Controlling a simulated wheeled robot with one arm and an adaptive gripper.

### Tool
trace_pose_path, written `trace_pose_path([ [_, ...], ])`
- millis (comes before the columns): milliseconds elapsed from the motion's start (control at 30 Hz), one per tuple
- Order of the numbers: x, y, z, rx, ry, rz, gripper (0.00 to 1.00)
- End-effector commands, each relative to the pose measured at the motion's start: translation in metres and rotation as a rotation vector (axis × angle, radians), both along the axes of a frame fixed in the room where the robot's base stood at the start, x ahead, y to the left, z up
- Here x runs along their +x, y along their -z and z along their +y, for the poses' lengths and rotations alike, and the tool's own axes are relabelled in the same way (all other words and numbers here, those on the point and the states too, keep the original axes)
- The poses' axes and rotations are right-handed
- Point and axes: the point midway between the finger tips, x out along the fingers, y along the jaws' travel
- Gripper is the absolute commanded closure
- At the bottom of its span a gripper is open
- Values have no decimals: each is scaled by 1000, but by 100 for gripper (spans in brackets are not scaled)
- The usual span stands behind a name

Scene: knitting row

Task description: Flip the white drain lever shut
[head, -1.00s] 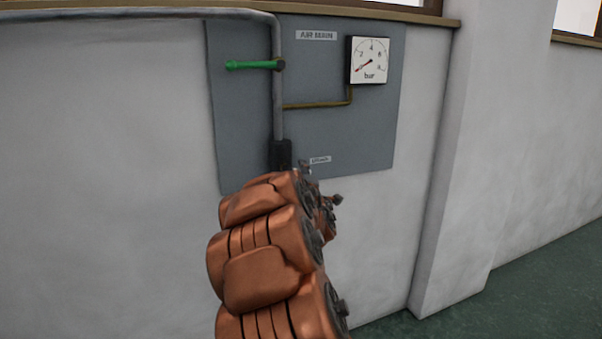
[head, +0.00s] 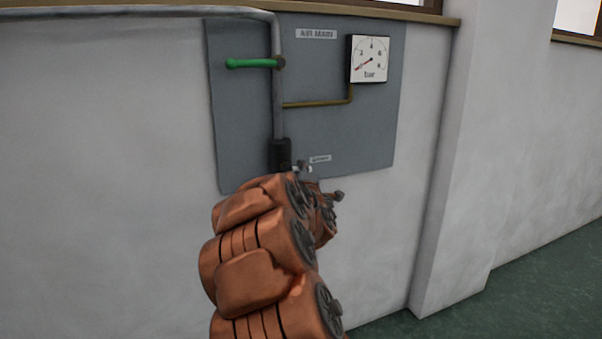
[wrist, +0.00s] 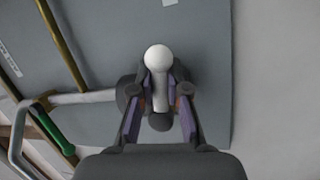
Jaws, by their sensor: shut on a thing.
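The white drain lever, with a round knob (wrist: 158,58) and a short stem, shows in the wrist view between the fingers of my gripper (wrist: 160,86). My gripper is shut on the lever, one finger at each side of the stem, with the knob standing out past the fingertips. A dark round valve part (wrist: 160,121) sits behind the lever's lower end. In the head view my arm hides most of the drain area below the black fitting (head: 280,155); a small pale bit shows beside the drain label.
The grey panel (head: 240,120) carries a green lever (head: 252,63) pointing left on the vertical pipe (head: 277,110). A pressure gauge (head: 369,60) sits upper right on a thin brass pipe (head: 318,103). The wall around the panel is clear.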

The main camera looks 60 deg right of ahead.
Motion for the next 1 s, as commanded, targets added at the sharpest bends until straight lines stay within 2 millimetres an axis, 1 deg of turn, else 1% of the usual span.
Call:
trace_pose_path([
  [67, -2, 1, -1, -41, 3, 29, 100],
  [333, -2, -6, -2, -154, 3, 106, 100],
  [767, -2, -8, -2, -177, 2, 119, 100],
  [800, -2, -8, -2, -177, 2, 119, 81],
  [1000, -1, -9, -1, -177, 2, 118, 60],
])
